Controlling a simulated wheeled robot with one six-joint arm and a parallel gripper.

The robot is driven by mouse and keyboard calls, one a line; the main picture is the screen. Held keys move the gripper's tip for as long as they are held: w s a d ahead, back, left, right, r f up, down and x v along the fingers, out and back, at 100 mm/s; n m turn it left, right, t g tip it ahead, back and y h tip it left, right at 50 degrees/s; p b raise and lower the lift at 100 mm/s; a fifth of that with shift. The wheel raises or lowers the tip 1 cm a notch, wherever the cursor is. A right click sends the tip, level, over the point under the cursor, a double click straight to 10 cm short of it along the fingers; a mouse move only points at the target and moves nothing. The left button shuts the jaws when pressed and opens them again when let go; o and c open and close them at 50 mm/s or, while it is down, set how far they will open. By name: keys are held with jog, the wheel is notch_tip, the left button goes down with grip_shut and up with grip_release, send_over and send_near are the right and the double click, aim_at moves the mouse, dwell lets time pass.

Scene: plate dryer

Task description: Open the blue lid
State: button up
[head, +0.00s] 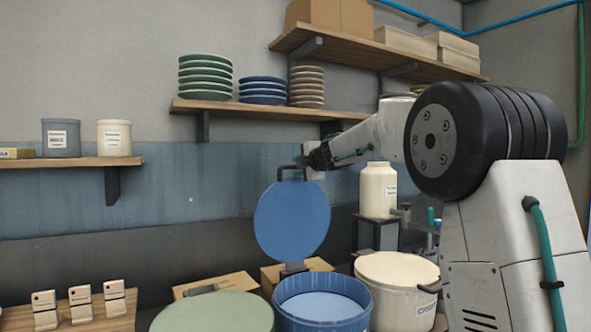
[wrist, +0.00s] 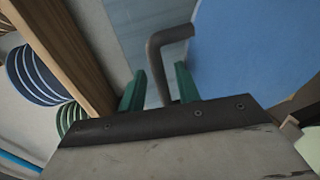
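The blue lid (head: 292,221) stands raised, close to upright, above the open blue bin (head: 322,306) in the head view. Its dark handle (head: 291,170) is at the top edge. The lid fills the upper right of the wrist view (wrist: 255,50), with the bent handle (wrist: 164,48) beside it. My gripper (head: 307,160) is at the handle. In the wrist view, its two green fingers (wrist: 158,88) are apart, with part of the handle between them. A gap shows between the left finger and the handle, so the fingers do not look clamped.
A green lid (head: 215,314) is left of the blue bin, and a cream lidded bin (head: 397,268) is right of it. A shelf (head: 262,111) with stacked plates is above. A cream jar (head: 378,190) stands behind, right of the raised lid.

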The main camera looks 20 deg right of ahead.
jog(key=v, duration=0.4)
jog(key=shift+d, duration=0.2)
jog(key=s+d+f+m+g+h, duration=0.2)
jog(key=s+d+f+m+h, duration=0.25)
jog(key=d+m+h, duration=0.3)
jog(key=s+a+f+m+g+h, duration=0.1)
jog(key=s+f+m+g, duration=0.65)
jog(key=s, duration=0.75)
jog(key=s+a+f+m+g+y, duration=0.1)
jog(key=s+a+f, duration=0.4)
jog(key=s, duration=0.6)
jog(key=s+a+f+m+g+y, duration=0.1)
jog(key=s+a+f+y, duration=0.3)
jog(key=s+a, duration=0.4)
jog(key=s+a+f+m+g+y, duration=0.1)
jog(key=s+a+f, duration=0.5)
jog(key=s, duration=0.8)
jog(key=shift+a+f+m+g+y, duration=0.4)
jog(key=shift+a+g+y, duration=0.35)
jog(key=shift+a+g, duration=0.15)
